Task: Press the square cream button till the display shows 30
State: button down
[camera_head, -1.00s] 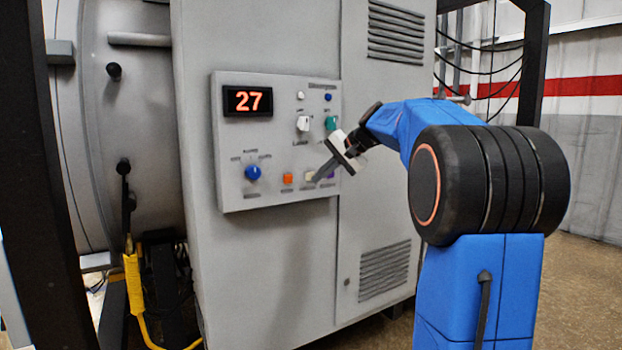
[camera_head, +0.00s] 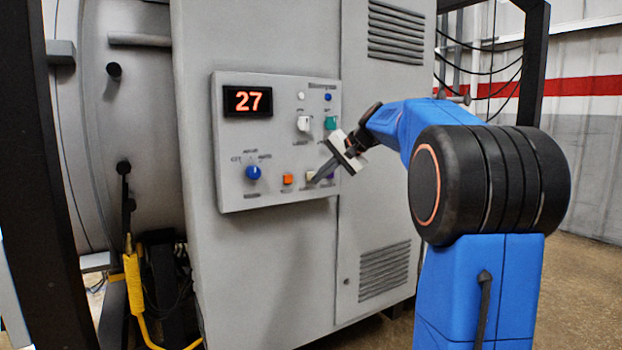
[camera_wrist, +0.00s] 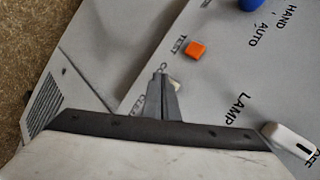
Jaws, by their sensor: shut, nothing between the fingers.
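The display (camera_head: 248,101) on the grey control panel shows 27 in orange-red digits. The square cream button (camera_head: 310,176) is in the panel's lower row, right of the orange button (camera_head: 287,179). My gripper (camera_head: 317,180) is shut and empty, its tip at the cream button and partly covering it. In the wrist view the closed fingertips (camera_wrist: 161,76) overlap the cream button (camera_wrist: 175,84), of which a small edge shows. I cannot tell whether the tip touches or presses it.
A blue knob (camera_head: 253,172) is at the panel's lower left. A white switch (camera_head: 303,124) and a green button (camera_head: 331,122) sit above the cream button. The orange button also shows in the wrist view (camera_wrist: 195,50). A yellow-handled item (camera_head: 133,283) hangs at left.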

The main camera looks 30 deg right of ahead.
jog(key=shift+w, duration=0.15)
dwell(0.7)
jog(key=shift+w, duration=0.25)
jog(key=shift+w, duration=0.45)
dwell(0.9)
jog(key=shift+s, duration=0.85)
jog(key=shift+s, duration=0.1)
jog(key=s, duration=0.4)
jog(key=shift+s+d, duration=0.1)
jog(key=shift+s, duration=0.3)
dwell(0.8)
